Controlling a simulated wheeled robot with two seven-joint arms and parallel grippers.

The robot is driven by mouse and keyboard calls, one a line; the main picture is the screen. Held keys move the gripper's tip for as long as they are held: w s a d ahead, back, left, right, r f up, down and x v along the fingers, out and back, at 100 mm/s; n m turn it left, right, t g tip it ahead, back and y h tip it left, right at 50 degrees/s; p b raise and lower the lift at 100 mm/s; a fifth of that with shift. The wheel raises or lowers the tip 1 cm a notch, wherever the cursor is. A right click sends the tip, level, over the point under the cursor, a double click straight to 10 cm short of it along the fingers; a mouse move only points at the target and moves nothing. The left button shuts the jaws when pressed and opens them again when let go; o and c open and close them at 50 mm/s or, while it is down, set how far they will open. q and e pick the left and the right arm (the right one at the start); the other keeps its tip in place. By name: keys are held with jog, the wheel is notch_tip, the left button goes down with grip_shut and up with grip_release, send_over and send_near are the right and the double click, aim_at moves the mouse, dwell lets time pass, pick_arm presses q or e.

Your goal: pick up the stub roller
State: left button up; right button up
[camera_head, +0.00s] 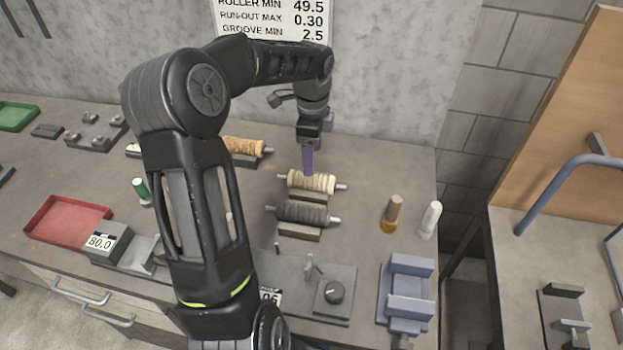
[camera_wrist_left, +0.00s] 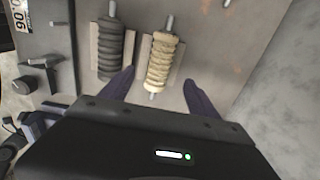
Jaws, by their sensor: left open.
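Three ribbed rollers with shafts lie on low cradles: a cream one (camera_head: 318,184), a dark grey one (camera_head: 303,213) and a tan one (camera_head: 243,146) partly behind my arm. I cannot tell for sure which one is the stub roller. My left gripper (camera_head: 308,170) points down just above the cream roller, beside its middle. In the left wrist view, my left gripper (camera_wrist_left: 160,92) is open and empty. My right gripper is not in view.
A grey fixture plate with a dark knob (camera_head: 334,291) is in front of the rollers. A red tray (camera_head: 50,236) is at left.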

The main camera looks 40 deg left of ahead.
aim_at(312, 182)
pick_arm(q)
jog(key=shift+f, duration=1.3)
jog(key=shift+f, duration=0.1)
notch_tip(312, 182, down, 5)
jog(key=shift+f, duration=0.1)
jog(key=shift+c, duration=0.3)
grip_shut()
